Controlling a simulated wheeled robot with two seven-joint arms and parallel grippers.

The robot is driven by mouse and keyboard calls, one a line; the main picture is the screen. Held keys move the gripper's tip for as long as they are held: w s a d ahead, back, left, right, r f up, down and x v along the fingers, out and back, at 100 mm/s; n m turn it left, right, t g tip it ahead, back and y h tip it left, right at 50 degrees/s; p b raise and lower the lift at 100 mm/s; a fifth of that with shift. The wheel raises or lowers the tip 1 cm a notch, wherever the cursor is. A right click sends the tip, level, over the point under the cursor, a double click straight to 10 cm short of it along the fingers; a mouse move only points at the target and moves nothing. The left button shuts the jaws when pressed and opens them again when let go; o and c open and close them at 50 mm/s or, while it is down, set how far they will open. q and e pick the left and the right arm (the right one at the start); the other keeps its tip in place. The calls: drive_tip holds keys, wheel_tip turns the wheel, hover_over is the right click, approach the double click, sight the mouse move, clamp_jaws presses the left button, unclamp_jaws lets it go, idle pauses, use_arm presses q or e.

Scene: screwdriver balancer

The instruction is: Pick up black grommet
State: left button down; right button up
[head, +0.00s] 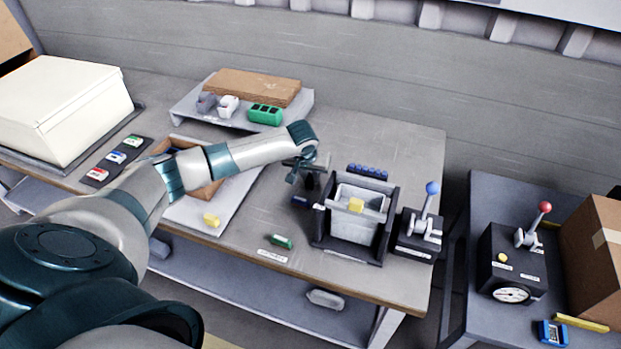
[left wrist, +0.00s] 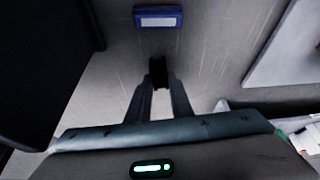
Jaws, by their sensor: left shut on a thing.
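My left gripper (head: 303,172) is over the workbench, just left of the black-framed fixture. In the left wrist view, its two fingers (left wrist: 159,82) are shut on a small black grommet (left wrist: 158,68), which sits between the fingertips. The grommet is too small and covered to make out in the head view. A blue block with a pale label (left wrist: 158,17) lies on the bench beyond the fingertips; it also shows in the head view (head: 300,201). My right gripper is not in view.
A green block (head: 282,242) lies near the front edge. A raised shelf (head: 190,112) stands at the back.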

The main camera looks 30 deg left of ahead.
sight(311, 179)
use_arm(q)
wheel_tip(311, 179, up, 10)
drive_tip(key=b, duration=0.2)
idle(0.3)
drive_tip(key=shift+f, duration=0.1)
drive_tip(key=shift+s, duration=0.1)
